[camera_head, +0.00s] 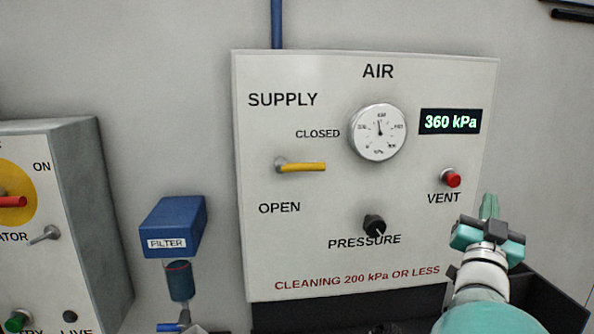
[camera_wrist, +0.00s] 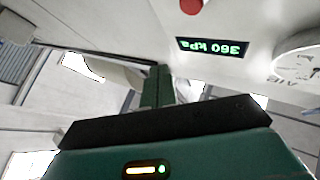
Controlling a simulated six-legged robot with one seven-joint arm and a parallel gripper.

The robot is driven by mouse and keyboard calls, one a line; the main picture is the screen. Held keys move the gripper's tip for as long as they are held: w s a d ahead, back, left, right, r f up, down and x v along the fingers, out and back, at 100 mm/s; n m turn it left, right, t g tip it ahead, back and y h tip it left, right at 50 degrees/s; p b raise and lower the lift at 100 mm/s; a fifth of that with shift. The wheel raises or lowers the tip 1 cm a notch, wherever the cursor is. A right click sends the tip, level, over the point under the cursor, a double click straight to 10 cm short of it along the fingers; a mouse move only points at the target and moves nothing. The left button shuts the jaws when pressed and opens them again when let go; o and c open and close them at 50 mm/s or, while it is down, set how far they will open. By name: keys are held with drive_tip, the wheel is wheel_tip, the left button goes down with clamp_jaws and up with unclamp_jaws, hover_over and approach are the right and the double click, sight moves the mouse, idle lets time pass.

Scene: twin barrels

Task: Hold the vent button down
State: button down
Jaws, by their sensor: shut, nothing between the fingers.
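The red vent button (camera_head: 452,179) sits on the right side of the white AIR panel, above the word VENT. The display (camera_head: 450,121) above it reads 360 kPa. My gripper (camera_head: 489,205) is below and to the right of the button in the head view, with its fingers shut and a visible gap to the button. In the wrist view the shut fingers (camera_wrist: 157,85) point up the picture. A red round part, likely the button (camera_wrist: 191,5), is cut off at the top edge, apart from the fingers. The display (camera_wrist: 212,47) appears upside down there.
A yellow supply lever (camera_head: 302,167) lies level between CLOSED and OPEN. A round gauge (camera_head: 379,132) and a black pressure knob (camera_head: 374,225) are left of the button. A blue filter (camera_head: 173,227) and a grey box (camera_head: 92,200) stand further left. A dark bin (camera_head: 545,300) is below right.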

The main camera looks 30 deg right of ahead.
sight(460, 178)
drive_tip(key=w+d, duration=0.3)
drive_tip(key=w, duration=0.4)
drive_tip(key=shift+d, duration=0.3)
idle(1.8)
drive_tip(key=shift+w+d, duration=0.2)
drive_tip(key=shift+w, duration=0.1)
drive_tip(key=shift+w+d, duration=0.2)
drive_tip(key=shift+w, duration=0.3)
idle(0.6)
idle(1.0)
drive_tip(key=shift+s+a, duration=0.4)
drive_tip(key=shift+s, duration=0.45)
drive_tip(key=shift+s, duration=0.1)
drive_tip(key=shift+s+a, duration=0.4)
drive_tip(key=shift+s, duration=0.3)
drive_tip(key=shift+s+a, duration=0.35)
drive_tip(key=shift+s, duration=0.35)
drive_tip(key=shift+s+a, duration=0.4)
drive_tip(key=shift+s, duration=0.3)
